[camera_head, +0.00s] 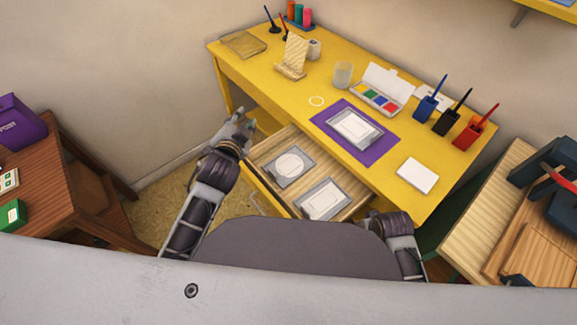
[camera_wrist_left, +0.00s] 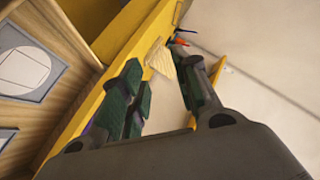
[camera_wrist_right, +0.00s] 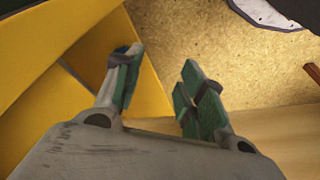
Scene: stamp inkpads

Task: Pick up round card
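The round card (camera_head: 289,167) is a white disc on a grey square backing at the left end of the open drawer. It also shows at the left edge of the left wrist view (camera_wrist_left: 25,69). My left gripper (camera_head: 248,121) is open and empty above the drawer's far left corner, beside the desk front and apart from the card. Its two fingers stand apart in the left wrist view (camera_wrist_left: 165,90). My right gripper (camera_wrist_right: 163,85) is open and empty in its wrist view, by yellow panels above the speckled floor. It is hidden in the head view.
A grey-backed rectangular card (camera_head: 323,199) lies in the drawer's right part. On the yellow desk are a purple mat (camera_head: 376,152) with a framed card, a white pad (camera_head: 417,175), an ink palette (camera_head: 384,90) and several stamp holders. A brown side table (camera_head: 75,190) stands left.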

